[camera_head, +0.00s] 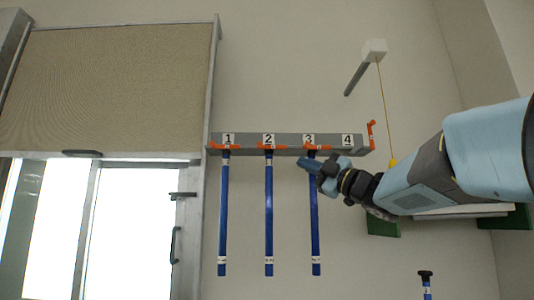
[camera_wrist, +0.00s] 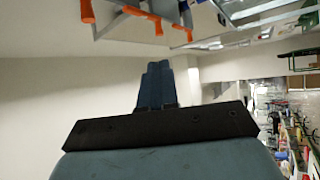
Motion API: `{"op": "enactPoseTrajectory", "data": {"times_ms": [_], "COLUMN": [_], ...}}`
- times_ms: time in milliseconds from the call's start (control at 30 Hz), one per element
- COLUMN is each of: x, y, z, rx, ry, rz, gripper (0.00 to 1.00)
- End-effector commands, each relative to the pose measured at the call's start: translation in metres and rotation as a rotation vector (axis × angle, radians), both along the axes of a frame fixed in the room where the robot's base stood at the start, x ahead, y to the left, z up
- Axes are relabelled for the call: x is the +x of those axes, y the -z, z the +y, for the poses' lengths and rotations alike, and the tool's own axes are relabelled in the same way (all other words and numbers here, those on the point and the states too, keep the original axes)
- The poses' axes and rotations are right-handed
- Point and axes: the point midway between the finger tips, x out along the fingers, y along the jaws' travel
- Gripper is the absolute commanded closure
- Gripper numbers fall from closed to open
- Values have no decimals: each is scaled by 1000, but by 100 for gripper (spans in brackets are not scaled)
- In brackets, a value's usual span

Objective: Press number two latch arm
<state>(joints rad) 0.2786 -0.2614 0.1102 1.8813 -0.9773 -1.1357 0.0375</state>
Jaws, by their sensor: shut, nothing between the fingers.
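The grey rack rail (camera_head: 285,140) on the wall carries labels 1 to 4. The number two latch arm (camera_head: 268,147) is orange and lies level under label 2, above a hanging blue rod (camera_head: 269,215). Latch arms one (camera_head: 227,147) and three (camera_head: 309,147) look level too, each over a blue rod. The latch at label 4 (camera_head: 371,134) stands upright at the rail's right end, with no rod below. My gripper (camera_head: 303,162) is shut and empty, just below and in front of latch three, right of number two. In the wrist view my gripper (camera_wrist: 156,80) points toward the rail, with orange latches above.
A window with a blind (camera_head: 105,90) is left of the rail. A grey bar with a white block (camera_head: 374,50) and a hanging yellow cord (camera_head: 385,110) are at upper right. Another rod (camera_head: 426,285) stands at lower right. The wall between the rods is bare.

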Motion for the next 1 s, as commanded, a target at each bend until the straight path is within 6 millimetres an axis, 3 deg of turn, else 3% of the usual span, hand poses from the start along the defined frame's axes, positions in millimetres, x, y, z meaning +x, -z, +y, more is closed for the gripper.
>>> {"op": "enactPoseTrajectory", "data": {"times_ms": [467, 1000], "x": [9, 62], "y": [-7, -50], "z": [10, 72], "rx": [1, 2], "ry": [1, 1], "rz": [1, 0], "gripper": [100, 100]}}
